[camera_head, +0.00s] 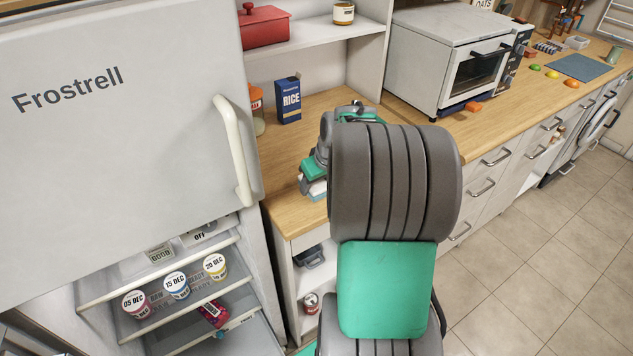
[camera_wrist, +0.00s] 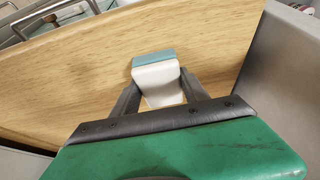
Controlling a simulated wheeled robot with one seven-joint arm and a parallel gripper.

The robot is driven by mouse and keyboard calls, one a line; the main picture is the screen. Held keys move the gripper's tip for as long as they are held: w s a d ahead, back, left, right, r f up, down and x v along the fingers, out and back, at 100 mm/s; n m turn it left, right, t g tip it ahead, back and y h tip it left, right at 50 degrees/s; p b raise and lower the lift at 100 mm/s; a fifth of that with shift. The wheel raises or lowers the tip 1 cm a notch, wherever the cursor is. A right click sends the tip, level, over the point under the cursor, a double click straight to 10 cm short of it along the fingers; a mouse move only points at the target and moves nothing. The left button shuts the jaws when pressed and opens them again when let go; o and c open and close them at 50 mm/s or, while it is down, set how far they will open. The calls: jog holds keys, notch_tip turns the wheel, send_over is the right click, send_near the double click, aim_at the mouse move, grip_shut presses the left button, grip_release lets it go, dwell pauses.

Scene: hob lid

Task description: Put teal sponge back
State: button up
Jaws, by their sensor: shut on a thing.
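The teal sponge (camera_wrist: 154,57) has a teal layer and a white body. In the wrist view my gripper (camera_wrist: 159,88) is shut on it, with one finger on each side of the white part. In the head view the sponge (camera_head: 318,188) shows small and partly hidden at the end of my gripper (camera_head: 308,182), over the front part of the wooden counter (camera_head: 292,215) beside the fridge. I cannot tell whether the sponge touches the counter.
A blue rice box (camera_head: 288,100) stands at the back of the counter. The fridge (camera_head: 110,150) is at the left, with dated tubs (camera_head: 176,284) on a lower shelf. A toaster oven (camera_head: 450,65) stands on the right counter. An orange-red item (camera_head: 473,106) lies before it.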

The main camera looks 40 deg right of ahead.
jog(key=o, duration=1.3)
jog(key=shift+f, duration=0.1)
jog(key=shift+s+r, duration=0.1)
jog(key=shift+r, duration=0.3)
jog(key=v, duration=1.1)
jog(key=shift+s+r+b, duration=0.1)
jog(key=shift+r+b, duration=0.15)
jog(key=shift+b, duration=0.15)
